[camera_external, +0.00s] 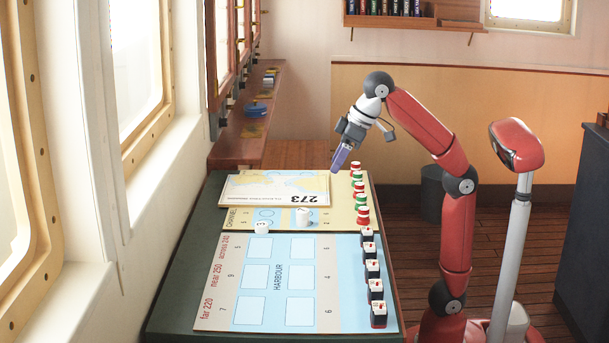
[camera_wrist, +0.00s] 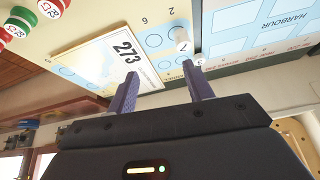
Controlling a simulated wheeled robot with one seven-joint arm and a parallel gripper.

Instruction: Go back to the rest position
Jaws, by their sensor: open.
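My gripper (camera_external: 341,158) is at the end of my raised red arm, above the far right part of the table, with its fingers pointing down. In the wrist view my gripper (camera_wrist: 158,88) shows two purple fingers spread apart with nothing between them. It is clear of the board and of the pieces in the external view. A chart board (camera_external: 230,283) with HARBOUR and CHANNEL areas lies on the dark green table (camera_external: 185,262). A card marked 273 (camera_external: 262,189) lies at its far end.
A white cylinder (camera_external: 303,217) and a small white piece (camera_external: 262,228) stand on the chart. Windows and a wooden ledge (camera_external: 250,125) border the left.

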